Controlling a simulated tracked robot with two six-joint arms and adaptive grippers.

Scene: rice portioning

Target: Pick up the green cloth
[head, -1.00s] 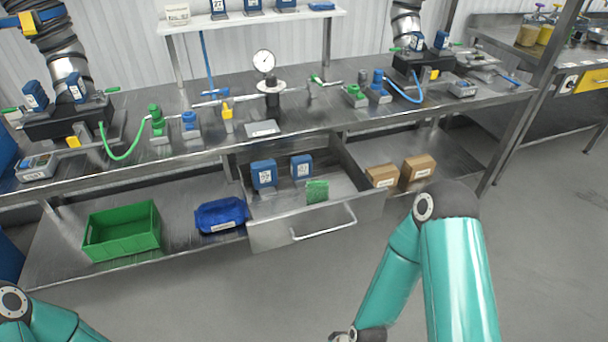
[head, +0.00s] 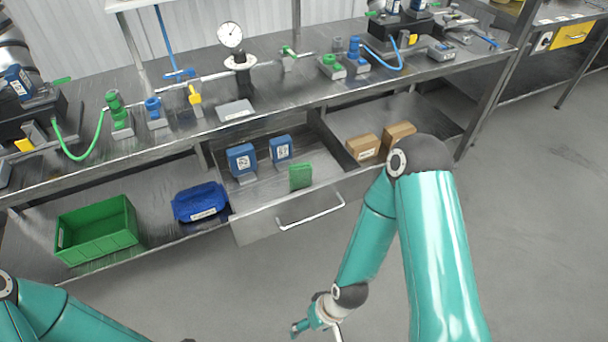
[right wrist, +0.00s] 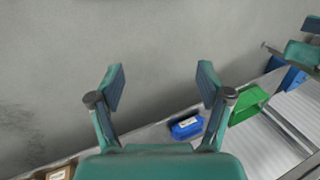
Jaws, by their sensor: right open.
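The green cloth (head: 300,176) looks like a small folded block. It stands in the open metal drawer (head: 290,217) under the bench in the head view. My right gripper (head: 319,331) is at the bottom edge of the head view, in front of the drawer and apart from the cloth. In the right wrist view the right gripper (right wrist: 161,85) has its two fingers spread, with nothing between them. The cloth cannot be made out in that view. My left arm shows at the lower left of the head view, but its gripper does not show.
Two blue labelled containers (head: 241,160) (head: 281,149) stand in the drawer behind the cloth. Cardboard boxes (head: 363,147) stand right of the drawer. The floor in front is clear.

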